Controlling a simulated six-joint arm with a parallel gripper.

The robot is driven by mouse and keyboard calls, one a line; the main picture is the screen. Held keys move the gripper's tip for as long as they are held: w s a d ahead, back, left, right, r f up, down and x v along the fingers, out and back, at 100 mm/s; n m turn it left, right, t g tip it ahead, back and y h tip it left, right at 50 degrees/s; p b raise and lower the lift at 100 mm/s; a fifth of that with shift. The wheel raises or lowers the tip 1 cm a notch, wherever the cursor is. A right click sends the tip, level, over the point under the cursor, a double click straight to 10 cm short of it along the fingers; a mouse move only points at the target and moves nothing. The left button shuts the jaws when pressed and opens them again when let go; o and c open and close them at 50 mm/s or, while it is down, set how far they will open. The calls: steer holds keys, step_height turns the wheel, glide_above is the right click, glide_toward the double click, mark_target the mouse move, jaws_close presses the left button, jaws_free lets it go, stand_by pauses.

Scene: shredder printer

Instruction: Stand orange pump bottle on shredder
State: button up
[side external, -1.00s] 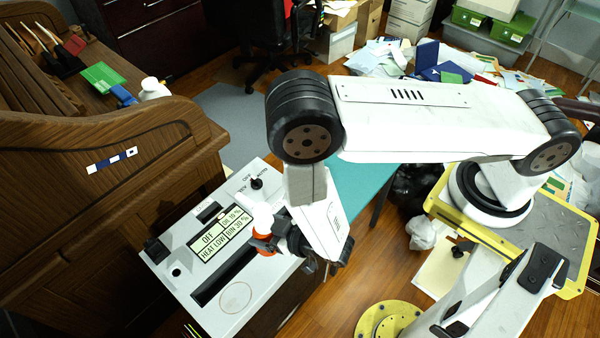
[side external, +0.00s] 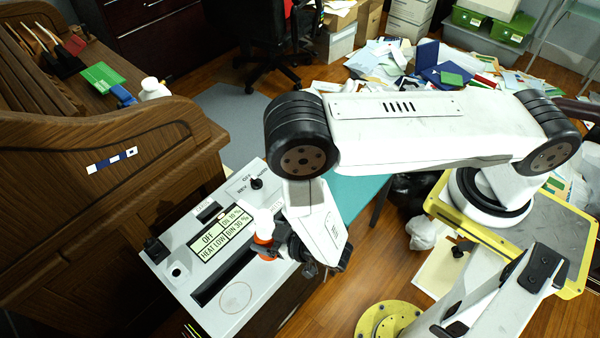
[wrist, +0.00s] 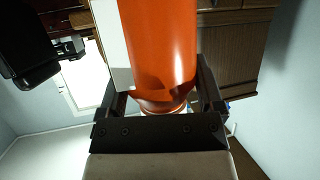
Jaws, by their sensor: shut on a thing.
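The orange pump bottle (wrist: 162,40) fills the upper middle of the wrist view, between the two fingers of my gripper (wrist: 162,78), which is shut on it. In the side view only small orange parts of the bottle (side external: 264,240) show beside my gripper (side external: 278,246), with a white part above that looks like its pump. The bottle is over the top of the shredder (side external: 207,213), near its display and dark slot. It looks roughly upright; I cannot tell whether its base touches the shredder.
A wooden roll-top desk (side external: 90,190) stands close to the shredder's left. A teal surface (side external: 352,192) lies behind my arm. Papers (side external: 385,58) are heaped at the back right. The shredder's front top, around a round mark (side external: 236,297), is clear.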

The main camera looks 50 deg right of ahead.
mark_target(269, 246)
steer(key=shift+f, duration=2.55)
steer(key=shift+f, duration=0.65)
steer(key=o, duration=1.2)
steer(key=shift+v, duration=3.9)
steer(key=shift+d+f, duration=0.1)
steer(key=shift+d, duration=0.05)
